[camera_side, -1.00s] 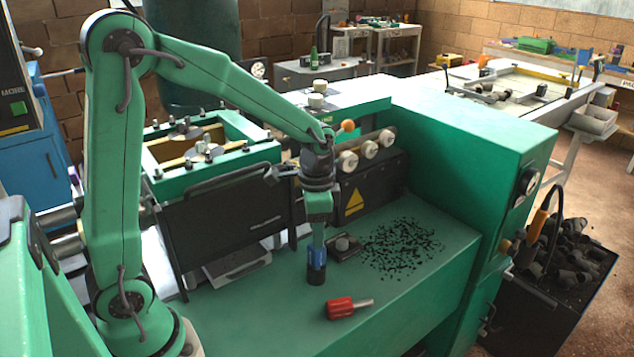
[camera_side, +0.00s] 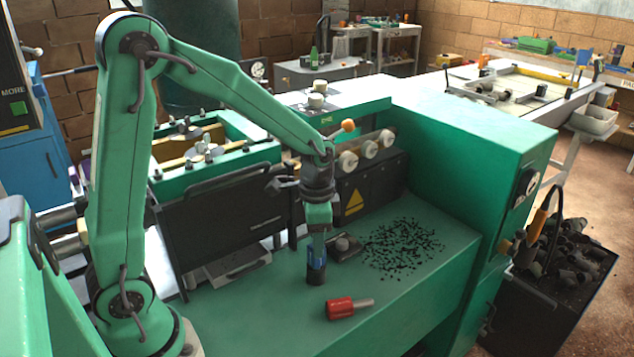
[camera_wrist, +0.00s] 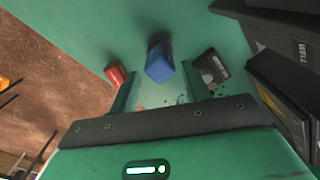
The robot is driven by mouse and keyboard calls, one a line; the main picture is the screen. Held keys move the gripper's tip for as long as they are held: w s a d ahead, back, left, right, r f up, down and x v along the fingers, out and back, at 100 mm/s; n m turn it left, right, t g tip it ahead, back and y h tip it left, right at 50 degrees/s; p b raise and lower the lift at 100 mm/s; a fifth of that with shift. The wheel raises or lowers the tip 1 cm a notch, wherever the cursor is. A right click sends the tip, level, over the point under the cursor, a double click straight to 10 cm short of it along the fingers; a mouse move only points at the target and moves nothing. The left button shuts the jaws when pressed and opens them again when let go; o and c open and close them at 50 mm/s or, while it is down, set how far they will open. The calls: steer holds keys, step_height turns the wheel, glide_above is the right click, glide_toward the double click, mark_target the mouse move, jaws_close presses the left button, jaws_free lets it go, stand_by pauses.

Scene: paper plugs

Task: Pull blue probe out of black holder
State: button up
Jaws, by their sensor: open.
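The blue probe (camera_side: 317,256) stands upright in the small black holder (camera_side: 315,276) on the green bench. In the wrist view the probe (camera_wrist: 159,66) shows between the fingers, with the dark holder (camera_wrist: 159,41) behind it. My gripper (camera_side: 318,236) is just above the probe in the side view. Its fingers are open, one on each side of the probe, in the wrist view (camera_wrist: 158,78). Whether either finger touches the probe I cannot tell.
A red-handled tool (camera_side: 341,308) lies in front, to the right of the holder. A dark block with a knob (camera_side: 343,247) stands close behind on the right. Black scraps (camera_side: 402,246) cover the bench farther right. A dark panel (camera_side: 222,235) stands at left.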

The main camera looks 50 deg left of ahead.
steer(key=shift+f, duration=0.75)
steer(key=c, duration=0.8)
steer(key=shift+c, duration=0.2)
